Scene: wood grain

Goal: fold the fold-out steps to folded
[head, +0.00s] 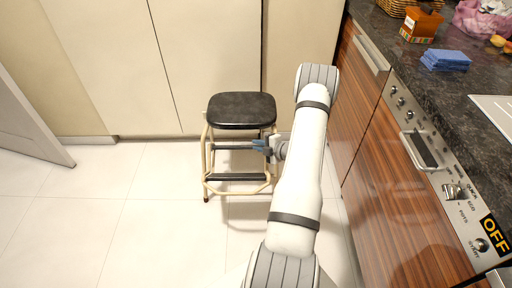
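The fold-out steps are a stool with a black seat (241,110), a cream tubular frame and dark step treads (236,177) below the seat. It stands upright on the floor in the middle of the head view. My gripper (261,146) is at the stool's right side, just below the seat, with bluish fingers pointing left. The fingers overlap the right part of the frame and the upper tread. I cannot tell whether they touch it or whether they are open. My arm hides little of the stool.
Pale cupboard doors (205,60) stand behind the stool. An open door (25,125) is at far left. The tiled floor at left is clear.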

